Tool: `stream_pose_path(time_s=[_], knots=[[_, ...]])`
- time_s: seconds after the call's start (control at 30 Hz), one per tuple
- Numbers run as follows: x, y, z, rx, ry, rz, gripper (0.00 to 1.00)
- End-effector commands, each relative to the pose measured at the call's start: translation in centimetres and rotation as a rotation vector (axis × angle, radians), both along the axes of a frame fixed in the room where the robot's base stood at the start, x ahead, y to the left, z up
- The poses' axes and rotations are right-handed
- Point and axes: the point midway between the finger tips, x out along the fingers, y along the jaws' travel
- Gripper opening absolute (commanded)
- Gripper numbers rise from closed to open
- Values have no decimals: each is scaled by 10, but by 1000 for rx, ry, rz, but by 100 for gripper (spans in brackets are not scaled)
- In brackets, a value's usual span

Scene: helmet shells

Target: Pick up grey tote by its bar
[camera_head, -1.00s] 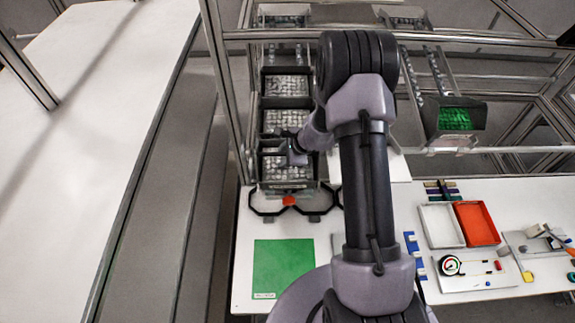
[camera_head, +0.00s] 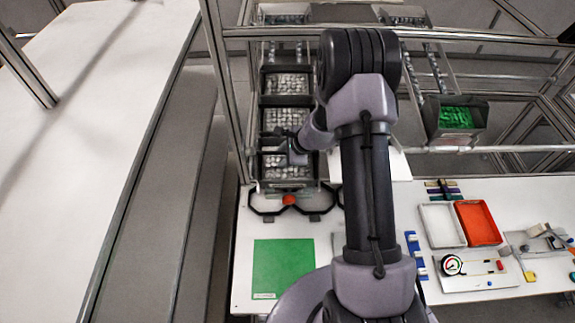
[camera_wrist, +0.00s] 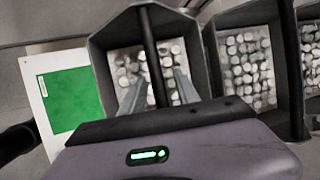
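The grey tote (camera_head: 265,175) is the front one in a row on the rack in the head view. It holds many small pale round pieces. In the wrist view the tote (camera_wrist: 103,68) sits just ahead of my gripper, and its dark bar (camera_wrist: 149,45) runs across its opening. My gripper (camera_wrist: 158,84) is open, with one finger on each side of the bar and a gap visible on both sides. In the head view my gripper (camera_head: 292,158) is over the front tote, its fingers too small to judge there.
More grey totes (camera_head: 283,120) of similar pieces stand directly behind. A tote of green pieces (camera_head: 455,118) hangs on the right lane. Metal rack posts (camera_head: 228,85) stand left.

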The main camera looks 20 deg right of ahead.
Motion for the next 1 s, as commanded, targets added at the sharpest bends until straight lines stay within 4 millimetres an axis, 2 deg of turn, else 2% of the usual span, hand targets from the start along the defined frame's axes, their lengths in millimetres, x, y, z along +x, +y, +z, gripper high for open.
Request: stream_pose_path(time_s=[0.2, 0.4, 1.0], knots=[[0, 0, 0, 0, 0, 0, 36], [0, 0, 0, 0, 0, 0, 0], [-2, 1, -2, 0, 4, 1, 0]])
